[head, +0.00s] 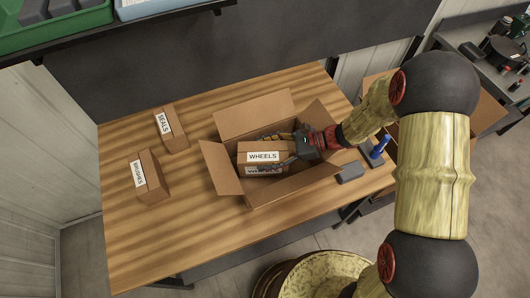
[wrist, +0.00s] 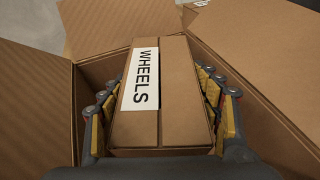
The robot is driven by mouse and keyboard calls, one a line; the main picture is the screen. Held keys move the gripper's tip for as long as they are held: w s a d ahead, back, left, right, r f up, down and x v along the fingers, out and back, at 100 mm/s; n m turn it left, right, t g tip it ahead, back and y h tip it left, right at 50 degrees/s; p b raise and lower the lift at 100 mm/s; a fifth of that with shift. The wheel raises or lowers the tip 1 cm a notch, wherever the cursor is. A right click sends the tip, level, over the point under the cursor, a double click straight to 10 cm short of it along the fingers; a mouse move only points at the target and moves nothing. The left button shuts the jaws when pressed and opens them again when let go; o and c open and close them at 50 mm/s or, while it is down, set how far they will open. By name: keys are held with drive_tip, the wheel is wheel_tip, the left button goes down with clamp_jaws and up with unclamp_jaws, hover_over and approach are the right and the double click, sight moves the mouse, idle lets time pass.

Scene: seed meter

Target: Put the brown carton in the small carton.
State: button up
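A brown carton labelled WHEELS (head: 263,147) is inside the open carton (head: 273,191) on the table. It also shows in the wrist view (wrist: 175,110), between my fingers. Part of a second WHEELS label (head: 263,170) shows just below it, so another carton seems to lie underneath. The open carton's flaps (wrist: 30,85) are spread outward.
A carton labelled SEALS (head: 174,130) and another labelled carton (head: 151,175) stand on the left of the table. A grey block (head: 349,172) and a blue-handled tool (head: 380,147) lie at the right. The front left of the table (head: 170,245) is clear.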

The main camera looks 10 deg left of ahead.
drive_tip(key=o, duration=0.6)
drive_tip(key=shift+c, duration=0.2)
drive_tip(key=shift+r, duration=0.25)
drive_tip(key=p+v, duration=0.2)
drive_tip(key=v, duration=1)
drive_tip(key=shift+r, duration=0.35)
drive_tip(key=shift+r, duration=0.15)
